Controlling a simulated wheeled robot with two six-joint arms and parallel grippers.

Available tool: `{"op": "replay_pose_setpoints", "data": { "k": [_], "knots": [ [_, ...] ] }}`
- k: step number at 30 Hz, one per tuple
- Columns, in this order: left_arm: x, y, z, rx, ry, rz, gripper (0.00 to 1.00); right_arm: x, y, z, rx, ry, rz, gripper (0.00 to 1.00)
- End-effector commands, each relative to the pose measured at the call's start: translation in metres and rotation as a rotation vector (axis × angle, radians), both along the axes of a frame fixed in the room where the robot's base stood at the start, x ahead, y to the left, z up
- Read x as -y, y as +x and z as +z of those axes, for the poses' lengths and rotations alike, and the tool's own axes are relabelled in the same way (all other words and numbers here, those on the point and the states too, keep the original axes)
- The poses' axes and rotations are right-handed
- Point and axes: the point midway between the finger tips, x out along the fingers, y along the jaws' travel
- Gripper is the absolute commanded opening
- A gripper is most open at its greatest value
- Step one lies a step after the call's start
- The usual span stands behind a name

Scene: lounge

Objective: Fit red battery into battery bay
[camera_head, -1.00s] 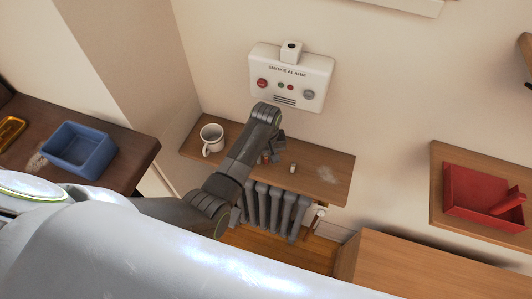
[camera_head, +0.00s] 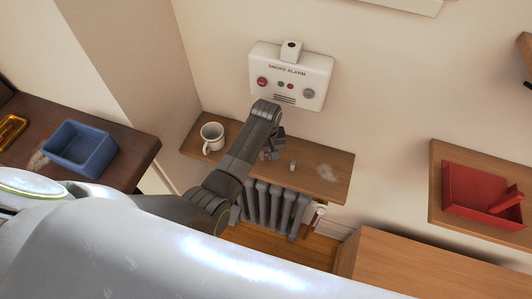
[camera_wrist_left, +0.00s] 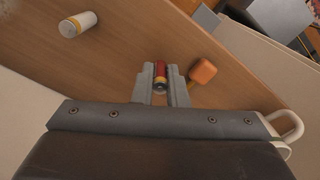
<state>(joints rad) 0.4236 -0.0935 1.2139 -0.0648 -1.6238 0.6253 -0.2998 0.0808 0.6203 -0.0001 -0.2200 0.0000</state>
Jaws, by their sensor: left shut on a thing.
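My left gripper (camera_head: 271,154) is over the wooden wall shelf (camera_head: 225,136) in the head view. In the left wrist view its fingers (camera_wrist_left: 161,80) are shut on the red battery (camera_wrist_left: 160,69), which has a gold band and a dark end. The battery is hidden behind the gripper in the head view. The smoke alarm (camera_head: 316,74) hangs on the wall above the shelf, with a small white block with a dark opening (camera_head: 291,50) on top. I cannot tell whether that is the battery bay. My right gripper is out of view.
A white cylinder with a yellowish band (camera_wrist_left: 78,24) lies on the shelf; it also shows in the head view (camera_head: 293,166). An orange block (camera_wrist_left: 203,71) is close beside the fingers. A white mug (camera_head: 212,137) stands at the left. A radiator (camera_head: 270,203) is below.

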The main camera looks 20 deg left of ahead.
Motion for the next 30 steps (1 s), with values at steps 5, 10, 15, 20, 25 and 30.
{"op": "replay_pose_setpoints", "data": {
  "k": [5, 10, 15, 20, 25, 30],
  "knots": [
    [0.000, 0.000, 0.009, 0.000, 0.000, 0.000, 0.00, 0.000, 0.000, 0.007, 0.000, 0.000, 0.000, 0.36],
    [0.000, 0.000, 0.016, -0.001, 0.000, 0.000, 0.00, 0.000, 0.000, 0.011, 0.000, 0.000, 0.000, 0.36],
    [0.000, 0.000, 0.021, 0.001, 0.000, 0.000, 0.00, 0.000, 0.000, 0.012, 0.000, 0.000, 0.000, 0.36],
    [0.000, 0.000, 0.027, 0.000, -0.001, 0.000, 0.00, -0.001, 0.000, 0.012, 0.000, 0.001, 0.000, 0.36],
    [0.000, 0.000, 0.034, 0.000, -0.001, 0.000, 0.00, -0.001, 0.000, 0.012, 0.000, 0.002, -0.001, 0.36],
    [0.000, 0.000, 0.040, 0.000, -0.001, 0.000, 0.00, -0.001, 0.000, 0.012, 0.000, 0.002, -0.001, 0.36]
  ]
}}
